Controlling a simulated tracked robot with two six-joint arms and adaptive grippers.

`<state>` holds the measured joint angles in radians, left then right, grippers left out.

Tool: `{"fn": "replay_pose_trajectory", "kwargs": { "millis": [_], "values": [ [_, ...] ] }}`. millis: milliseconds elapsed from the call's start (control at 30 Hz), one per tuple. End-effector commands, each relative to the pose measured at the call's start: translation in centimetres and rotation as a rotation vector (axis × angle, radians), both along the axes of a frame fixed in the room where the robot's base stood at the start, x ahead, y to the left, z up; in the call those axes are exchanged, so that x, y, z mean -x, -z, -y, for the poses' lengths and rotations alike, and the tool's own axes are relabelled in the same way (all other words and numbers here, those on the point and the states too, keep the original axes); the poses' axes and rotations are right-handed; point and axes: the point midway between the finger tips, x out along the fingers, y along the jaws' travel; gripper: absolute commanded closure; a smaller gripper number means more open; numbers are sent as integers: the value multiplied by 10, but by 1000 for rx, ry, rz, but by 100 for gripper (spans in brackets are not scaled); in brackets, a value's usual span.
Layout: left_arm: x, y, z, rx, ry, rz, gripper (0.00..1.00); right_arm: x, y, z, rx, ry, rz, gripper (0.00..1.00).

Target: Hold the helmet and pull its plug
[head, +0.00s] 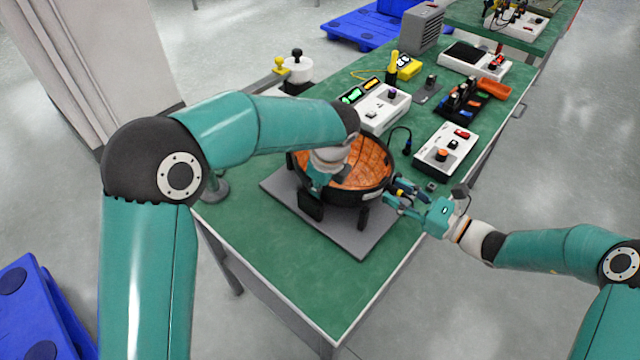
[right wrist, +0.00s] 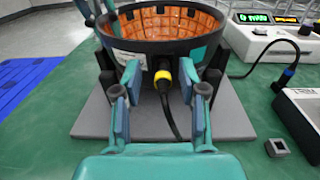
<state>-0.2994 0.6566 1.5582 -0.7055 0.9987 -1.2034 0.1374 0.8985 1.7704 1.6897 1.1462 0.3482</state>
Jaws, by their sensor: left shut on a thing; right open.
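The helmet (head: 365,165) is a dark upturned bowl with an orange lining, resting in a stand with black posts on a grey plate (head: 345,240). It also shows in the right wrist view (right wrist: 215,48). My left gripper (head: 316,188) is shut at the helmet's near left rim; my own wrist partly hides the contact. The plug (right wrist: 162,76), black with a yellow collar, sits at the helmet's side, and its black cable (right wrist: 169,110) hangs down over the plate. My right gripper (head: 402,193) is open, its fingers on either side of the plug in the right wrist view (right wrist: 159,85); I cannot tell whether they touch it.
Another white box (head: 446,148) is to the right. A loose black cable with a blue-ringed connector (right wrist: 287,74) lies between them. A small grey square block (right wrist: 277,147) is near the plate. The front green table is clear.

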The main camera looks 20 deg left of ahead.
Motion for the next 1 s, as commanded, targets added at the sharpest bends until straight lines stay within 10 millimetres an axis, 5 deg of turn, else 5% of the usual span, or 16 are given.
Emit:
{"fn": "replay_pose_trajectory", "kwargs": {
  "millis": [767,1000],
  "values": [
    [0,0,0,0,0,0,100,-3,0,1,0,0,0,58],
    [0,0,0,0,0,0,100,-3,0,1,0,0,0,98]
  ]
}}
